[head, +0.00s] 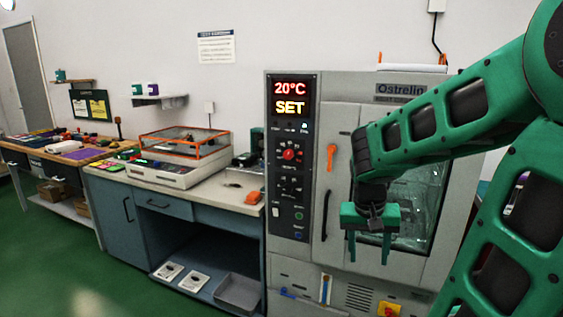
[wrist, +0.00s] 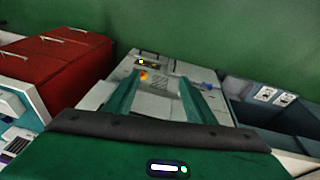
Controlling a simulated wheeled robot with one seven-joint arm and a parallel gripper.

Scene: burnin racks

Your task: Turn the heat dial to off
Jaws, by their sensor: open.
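The heat dial appears to be the red knob (head: 289,155) on the dark control panel (head: 290,200) of the grey oven. Its pointer setting is too small to read. The display (head: 289,97) above it shows 20°C and SET. My gripper (head: 369,254) hangs pointing down in front of the oven door, to the right of and below the dial, apart from it. Its two green fingers are spread, with nothing between them. In the wrist view my gripper (wrist: 165,98) is open above the lower front of the oven; the dial does not show clearly there.
An orange door latch (head: 331,157) and a dark door handle (head: 325,215) lie between the dial and my gripper. A blue bench (head: 150,225) with an orange-framed device (head: 180,145) stands left. The green floor (head: 100,270) in front is clear. A red cabinet (wrist: 60,70) shows in the wrist view.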

